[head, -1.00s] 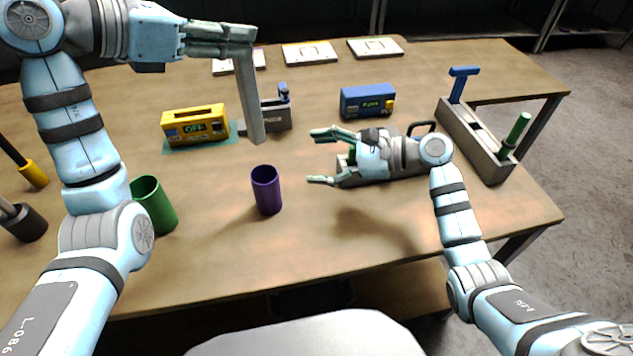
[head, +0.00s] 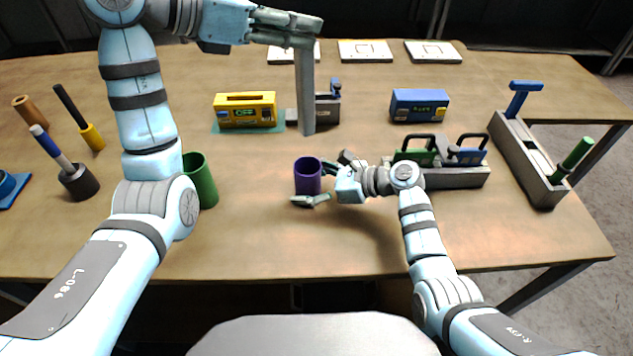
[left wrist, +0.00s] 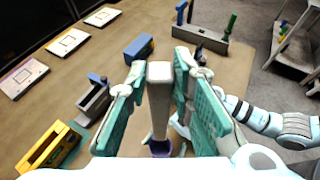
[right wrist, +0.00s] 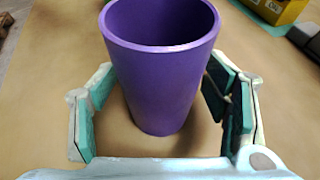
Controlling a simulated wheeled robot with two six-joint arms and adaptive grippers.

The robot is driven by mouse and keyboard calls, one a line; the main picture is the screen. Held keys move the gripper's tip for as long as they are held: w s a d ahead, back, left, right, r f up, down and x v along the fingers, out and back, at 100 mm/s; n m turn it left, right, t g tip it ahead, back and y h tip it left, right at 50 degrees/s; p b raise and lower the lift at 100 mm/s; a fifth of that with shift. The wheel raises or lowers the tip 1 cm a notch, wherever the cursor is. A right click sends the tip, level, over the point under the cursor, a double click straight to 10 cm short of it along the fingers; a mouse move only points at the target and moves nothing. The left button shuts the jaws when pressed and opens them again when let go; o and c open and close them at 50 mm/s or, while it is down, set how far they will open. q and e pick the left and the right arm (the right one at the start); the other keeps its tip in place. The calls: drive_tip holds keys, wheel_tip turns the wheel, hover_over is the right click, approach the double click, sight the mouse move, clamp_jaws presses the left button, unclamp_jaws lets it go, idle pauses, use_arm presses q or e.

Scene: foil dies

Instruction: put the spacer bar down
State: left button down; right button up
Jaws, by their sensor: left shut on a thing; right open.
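A long grey spacer bar (head: 306,95) hangs upright from my left gripper (head: 288,27), which is shut on its upper end. The bar also shows between the fingers in the left wrist view (left wrist: 159,100). In the head view its lower end appears in front of a small grey holder (head: 329,108); I cannot tell whether it touches the table. My right gripper (head: 322,182) is open, low over the table, with its fingers on either side of a purple cup (head: 307,177). The right wrist view shows the upright cup (right wrist: 160,75) between the fingers, with gaps on both sides.
A yellow box (head: 245,112) on a teal mat and a blue box (head: 419,105) stand behind. A green cup (head: 200,182) stands left. A grey rack (head: 452,178) with black handles stands right of my right gripper, and a long grey tray (head: 527,165) farther right. The front middle is clear.

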sight(300, 131)
drive_tip(key=c, duration=1.3)
use_arm(q)
drive_tip(key=shift+f, duration=0.2)
use_arm(e)
drive_tip(key=shift+d, duration=0.1)
use_arm(q)
drive_tip(key=shift+m+g, duration=0.4)
wheel_tip(300, 131, down, 19)
drive_tip(key=shift+r, duration=0.2)
drive_tip(key=c, duration=1.4)
unclamp_jaws()
drive_tip(key=shift+a+f, duration=0.1)
drive_tip(key=shift+f, duration=0.05)
